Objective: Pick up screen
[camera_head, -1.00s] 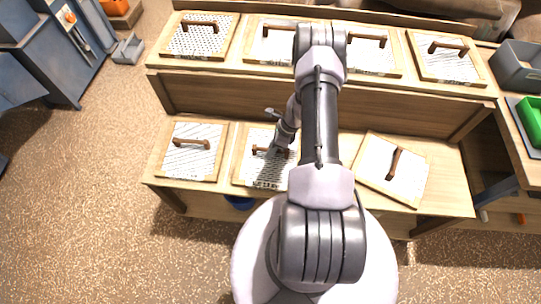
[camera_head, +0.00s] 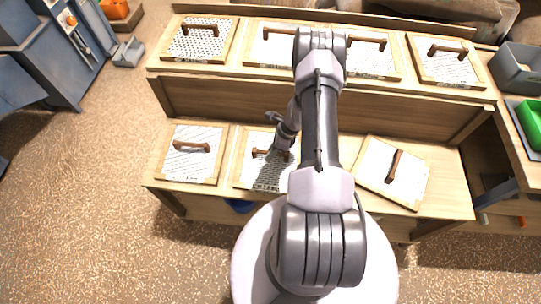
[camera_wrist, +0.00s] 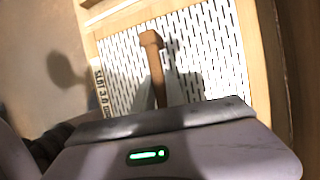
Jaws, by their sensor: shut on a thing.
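A slotted screen (camera_head: 248,172) with a light wooden frame lies in the middle of the lower shelf in the head view, its right part hidden behind my arm. My gripper (camera_head: 280,150) is shut on the brown handle (camera_head: 260,153) of this screen. In the wrist view the slotted plate (camera_wrist: 205,60) and its wooden frame fill the upper middle. The handle (camera_wrist: 154,60) runs down behind the gripper body (camera_wrist: 170,145), which hides the fingertips. I cannot tell whether the screen is clear of the shelf.
Another screen (camera_head: 190,165) lies to the left on the lower shelf, and a tilted one (camera_head: 408,182) to the right. Several screens lie on the upper shelf (camera_head: 320,80). A grey bin (camera_head: 515,70) and a green tray (camera_head: 533,120) stand at far right. Left floor is open.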

